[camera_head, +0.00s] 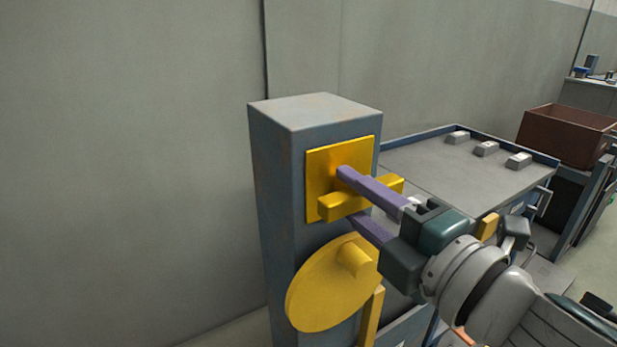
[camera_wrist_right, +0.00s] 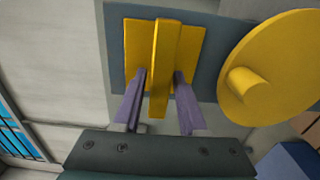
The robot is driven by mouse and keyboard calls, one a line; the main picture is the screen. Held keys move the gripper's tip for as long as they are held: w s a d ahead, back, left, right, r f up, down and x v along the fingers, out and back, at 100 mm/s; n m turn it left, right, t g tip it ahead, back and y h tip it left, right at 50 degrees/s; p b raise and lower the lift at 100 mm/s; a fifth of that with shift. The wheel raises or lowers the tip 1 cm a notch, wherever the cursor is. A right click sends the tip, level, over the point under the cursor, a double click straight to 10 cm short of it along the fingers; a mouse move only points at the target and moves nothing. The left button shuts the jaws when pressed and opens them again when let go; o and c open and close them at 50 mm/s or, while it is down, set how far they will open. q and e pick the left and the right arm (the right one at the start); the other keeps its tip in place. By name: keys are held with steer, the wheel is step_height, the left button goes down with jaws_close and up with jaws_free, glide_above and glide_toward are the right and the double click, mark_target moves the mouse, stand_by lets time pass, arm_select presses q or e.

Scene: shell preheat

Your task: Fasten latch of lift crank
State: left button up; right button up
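The lift crank's grey post (camera_head: 283,190) stands in the middle of the head view. A yellow square plate (camera_head: 322,163) is on its face, with a yellow latch bar (camera_head: 340,205) lying roughly level across it. Below is the yellow crank disc (camera_head: 318,292) with a short knob (camera_head: 353,256). My right gripper (camera_head: 350,195) has its purple fingers above and below the bar. In the right wrist view the bar (camera_wrist_right: 160,75) stands between the fingers (camera_wrist_right: 160,85), with a small gap on each side. The gripper is open. My left gripper is not in view.
A grey workbench (camera_head: 425,165) with several small metal blocks (camera_head: 487,149) is right of the post. A brown open box (camera_head: 560,135) is at the far right. A plain wall (camera_head: 130,160) lies behind and left of the post. The crank disc sits close below my right gripper.

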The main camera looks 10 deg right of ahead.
steer(key=shift+o, duration=1.1)
steer(key=v, duration=1)
steer(key=shift+w+r, duration=0.1)
